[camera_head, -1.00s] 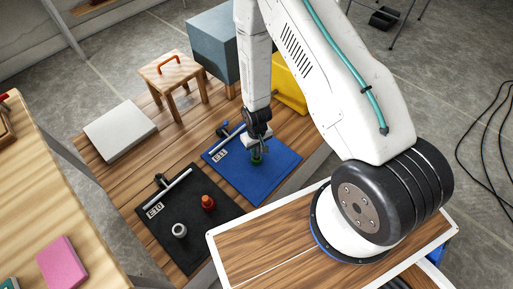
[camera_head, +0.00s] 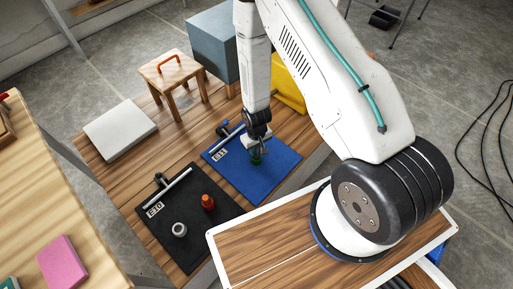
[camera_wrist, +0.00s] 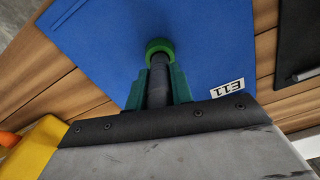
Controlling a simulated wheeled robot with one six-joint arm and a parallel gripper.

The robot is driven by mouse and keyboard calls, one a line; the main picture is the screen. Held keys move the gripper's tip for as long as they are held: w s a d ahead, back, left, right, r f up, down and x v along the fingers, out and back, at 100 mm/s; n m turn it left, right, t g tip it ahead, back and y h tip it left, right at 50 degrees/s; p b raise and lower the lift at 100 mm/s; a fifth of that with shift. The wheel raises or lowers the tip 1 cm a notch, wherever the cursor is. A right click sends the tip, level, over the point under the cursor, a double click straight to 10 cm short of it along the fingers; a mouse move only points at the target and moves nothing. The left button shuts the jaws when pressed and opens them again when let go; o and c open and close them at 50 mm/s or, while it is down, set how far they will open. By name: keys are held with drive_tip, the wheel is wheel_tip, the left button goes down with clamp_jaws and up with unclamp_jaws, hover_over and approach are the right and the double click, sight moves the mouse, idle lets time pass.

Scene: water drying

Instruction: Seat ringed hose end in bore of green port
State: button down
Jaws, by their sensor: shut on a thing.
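The green port (camera_wrist: 160,46) is a round green ring on the blue mat (camera_wrist: 95,45) marked E11; it also shows in the head view (camera_head: 256,161). My gripper (camera_wrist: 157,85) has teal fingers and is shut on the dark hose (camera_wrist: 158,80). It points down over the blue mat in the head view (camera_head: 257,148). The hose runs from between the fingers to the green ring and overlaps its near edge in the wrist view. The hose's end and its ring are hidden, so I cannot tell how deep it sits in the bore.
A black mat (camera_head: 183,245) marked E10 holds an orange-red fitting (camera_head: 208,202) and a grey ring-shaped fitting (camera_head: 179,230). A wooden stool (camera_head: 175,75) and a yellow box (camera_head: 290,92) stand behind.

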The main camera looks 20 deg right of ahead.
drive_tip(key=shift+f, duration=1.25)
drive_tip(key=c, duration=1.1)
unclamp_jaws()
drive_tip(key=shift+c, duration=0.2)
drive_tip(key=shift+r, duration=3.9)
drive_tip(key=shift+s, duration=0.1)
